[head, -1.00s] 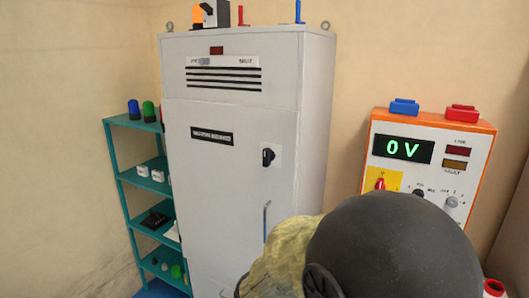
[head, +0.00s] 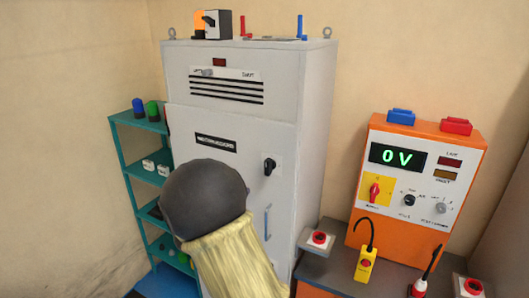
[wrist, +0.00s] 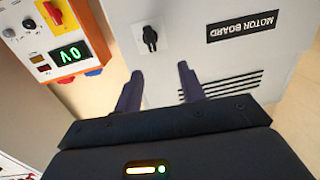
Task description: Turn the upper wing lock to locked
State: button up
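The grey cabinet (head: 312,130) stands at the centre of the head view. A black wing-shaped knob (head: 270,166) sits on a pale plate on its door, its wing roughly upright. It also shows in the wrist view (wrist: 150,38), where the scene appears upside down. A small grey wing-like piece (head: 206,72) is on the upper panel's label strip, too small to read its setting. I cannot tell which is the named lock. My gripper (wrist: 160,86) is open and empty, its fingers apart from the knob in the picture; it is hidden in the head view.
An orange-and-white panel (head: 418,180) reading 0 V stands on a bench at the right, with several small devices in front. A teal shelf (head: 120,160) is at the left. A door handle (head: 267,222) is below the knob. The label (head: 216,142) is left of it.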

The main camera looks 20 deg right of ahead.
aim_at(266, 162)
jog(key=shift+s+d+r+m+g+h, duration=0.3)
jog(key=shift+s+r+m+h, duration=0.15)
jog(key=shift+r+h, duration=0.2)
jog(key=shift+w, duration=0.15)
jog(key=p+x, duration=0.7)
jog(key=x, duration=0.9)
jog(key=shift+w+d+p, duration=0.15)
jog(key=shift+p, duration=0.2)
jog(key=shift+w+d, duration=0.25)
jog(key=shift+d, duration=0.05)
grip_shut()
